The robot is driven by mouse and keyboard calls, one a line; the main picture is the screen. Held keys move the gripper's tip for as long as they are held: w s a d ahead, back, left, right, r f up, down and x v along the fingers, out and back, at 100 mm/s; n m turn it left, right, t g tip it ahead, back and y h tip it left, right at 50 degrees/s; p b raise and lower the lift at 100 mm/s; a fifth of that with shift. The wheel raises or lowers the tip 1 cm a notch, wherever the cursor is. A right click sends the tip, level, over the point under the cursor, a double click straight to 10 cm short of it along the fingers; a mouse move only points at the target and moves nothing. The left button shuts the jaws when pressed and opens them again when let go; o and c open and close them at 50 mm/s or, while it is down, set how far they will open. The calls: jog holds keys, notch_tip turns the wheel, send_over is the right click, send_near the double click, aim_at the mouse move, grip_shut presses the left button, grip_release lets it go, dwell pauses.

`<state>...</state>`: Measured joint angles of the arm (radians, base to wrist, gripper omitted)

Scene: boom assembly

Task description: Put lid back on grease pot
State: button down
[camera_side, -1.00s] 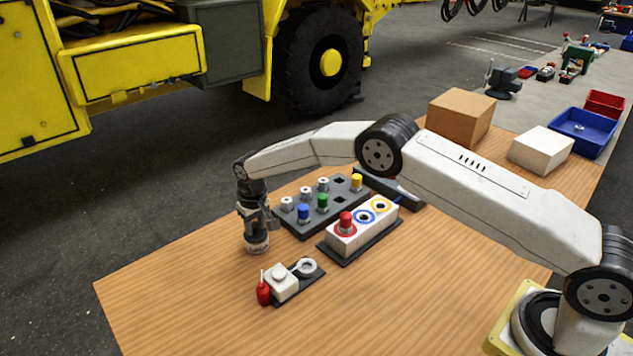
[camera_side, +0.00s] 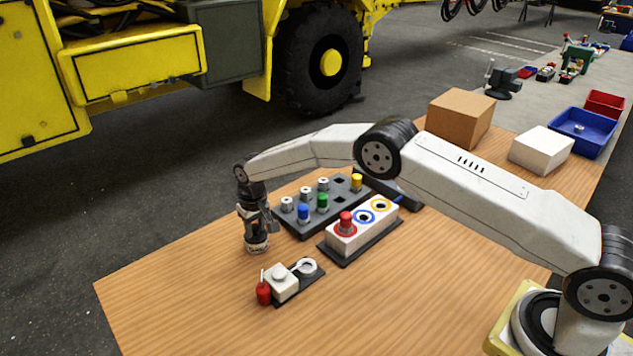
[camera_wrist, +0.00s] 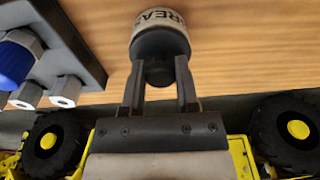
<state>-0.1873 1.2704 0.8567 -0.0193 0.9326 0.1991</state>
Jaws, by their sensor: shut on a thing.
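The grease pot (camera_side: 257,249) stands on the wooden table at the left of the fixtures. My gripper (camera_wrist: 158,72) is shut on the lid's knob, with one finger on each side. In the side view my gripper (camera_side: 257,227) points down directly above the pot.
A dark socket block (camera_side: 322,208) with several coloured plugs lies just right of my gripper. A white box with ringed holes (camera_side: 362,232) stands beyond it to the right. The left table area is clear.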

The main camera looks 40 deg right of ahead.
jog(key=shift+f, duration=0.15)
dwell(0.4)
jog(key=shift+c, duration=1.4)
grip_release()
jog(key=shift+r, duration=3.5)
